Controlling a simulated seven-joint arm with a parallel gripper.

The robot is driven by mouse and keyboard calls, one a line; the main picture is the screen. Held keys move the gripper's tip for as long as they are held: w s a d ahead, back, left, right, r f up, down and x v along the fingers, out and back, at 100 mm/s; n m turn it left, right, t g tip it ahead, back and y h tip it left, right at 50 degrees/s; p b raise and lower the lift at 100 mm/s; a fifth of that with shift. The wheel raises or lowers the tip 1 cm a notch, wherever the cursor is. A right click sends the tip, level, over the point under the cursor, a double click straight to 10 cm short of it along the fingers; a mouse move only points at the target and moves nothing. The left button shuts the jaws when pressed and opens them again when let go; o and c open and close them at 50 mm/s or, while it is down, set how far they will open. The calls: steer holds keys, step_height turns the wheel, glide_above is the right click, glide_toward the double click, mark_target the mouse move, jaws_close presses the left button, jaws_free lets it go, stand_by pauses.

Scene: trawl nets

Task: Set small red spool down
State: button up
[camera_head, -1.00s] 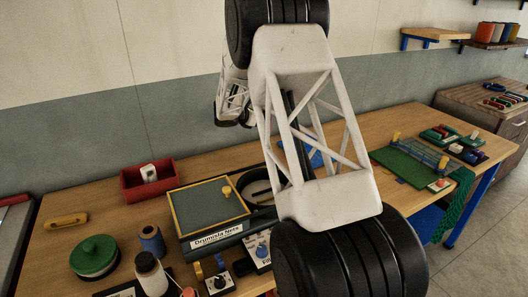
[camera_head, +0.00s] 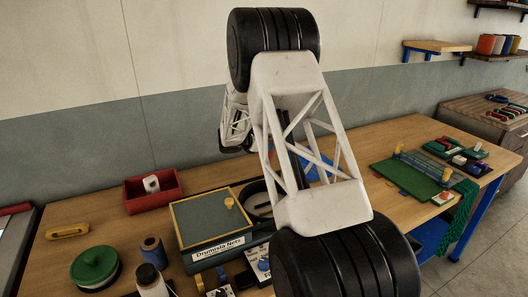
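I cannot make out a small red spool for certain. My arm's white lattice link and black joints fill the middle of the view and hide much of the bench behind them. My gripper's fingers do not show, so I cannot see whether they hold anything. A small reddish patch shows behind the lattice link, too little to name. A blue spool (camera_head: 152,249) stands upright on the wooden bench (camera_head: 120,225) at the front left.
A red bin (camera_head: 140,207) holds a white item. A box with a yellow-edged lid (camera_head: 208,221), a green-lidded round container (camera_head: 94,265) and a white bottle (camera_head: 151,281) stand nearby. A green board (camera_head: 405,180) lies at the right. Several spools (camera_head: 497,44) sit on a wall shelf.

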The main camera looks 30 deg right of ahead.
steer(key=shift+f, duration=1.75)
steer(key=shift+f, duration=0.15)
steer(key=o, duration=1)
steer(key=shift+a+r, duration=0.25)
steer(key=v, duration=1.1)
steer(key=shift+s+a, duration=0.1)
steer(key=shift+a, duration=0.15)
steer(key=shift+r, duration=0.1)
